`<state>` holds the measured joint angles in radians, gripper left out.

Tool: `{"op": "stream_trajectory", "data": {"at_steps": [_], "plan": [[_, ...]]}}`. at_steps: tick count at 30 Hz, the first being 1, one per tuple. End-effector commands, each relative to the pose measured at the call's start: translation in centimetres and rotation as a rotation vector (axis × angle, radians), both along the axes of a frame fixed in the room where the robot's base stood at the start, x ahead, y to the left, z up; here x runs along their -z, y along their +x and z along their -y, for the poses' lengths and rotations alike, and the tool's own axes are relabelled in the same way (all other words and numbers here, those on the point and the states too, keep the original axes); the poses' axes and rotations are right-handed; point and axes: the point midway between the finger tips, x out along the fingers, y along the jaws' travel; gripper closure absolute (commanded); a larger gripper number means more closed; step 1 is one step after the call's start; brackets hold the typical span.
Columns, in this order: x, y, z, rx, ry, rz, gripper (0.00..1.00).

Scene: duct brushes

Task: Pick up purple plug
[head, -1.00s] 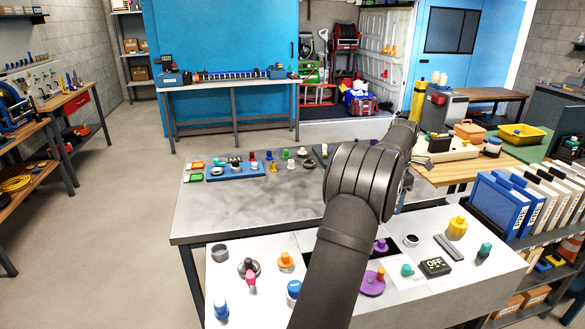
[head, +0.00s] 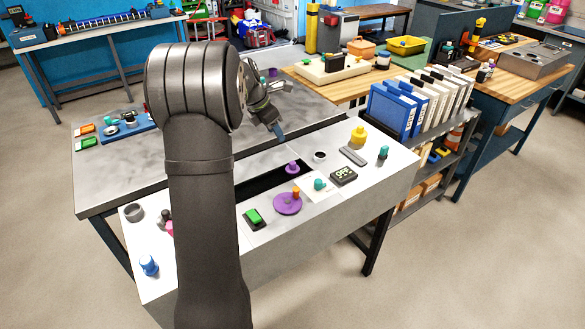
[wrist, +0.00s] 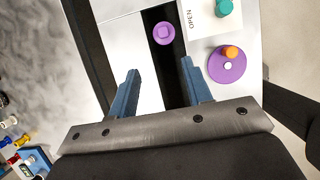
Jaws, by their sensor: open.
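The purple plug (head: 292,167) stands in the dark recessed strip (head: 262,184) of the light-grey bench. In the wrist view the purple plug (wrist: 163,33) shows from above as a round flange with a squarish top, just beyond and between my fingertips. My gripper (head: 279,132) is behind and above the plug in the head view, its jaws pointing down toward the bench. In the wrist view my gripper (wrist: 160,72) has its two blue fingers apart with nothing between them. My arm hides part of the bench's left side.
A purple disc (head: 284,208) with an orange peg sits near the plug. A teal knob (head: 319,184) on a white plate, a black "OFF" box (head: 343,176), a grey cup (head: 320,156), a green switch (head: 254,217) and a yellow knob (head: 358,135) stand around it.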

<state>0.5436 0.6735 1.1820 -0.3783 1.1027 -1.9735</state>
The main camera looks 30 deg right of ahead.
Motion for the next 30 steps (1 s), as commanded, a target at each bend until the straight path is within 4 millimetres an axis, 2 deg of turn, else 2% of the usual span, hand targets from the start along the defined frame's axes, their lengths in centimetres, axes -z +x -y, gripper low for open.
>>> {"op": "stream_trajectory", "data": {"at_steps": [3, 12, 23, 30], "plan": [[2.6, -0.1, 1.0, 0.002, 0.004, -0.004, 0.55], [8.3, -0.1, 3.4, 0.001, 0.004, -0.002, 0.55], [10.6, -0.2, 4.3, 0.001, 0.003, -0.002, 0.55], [14.0, -0.6, 5.4, 0.001, 0.005, -0.002, 0.55]]}}
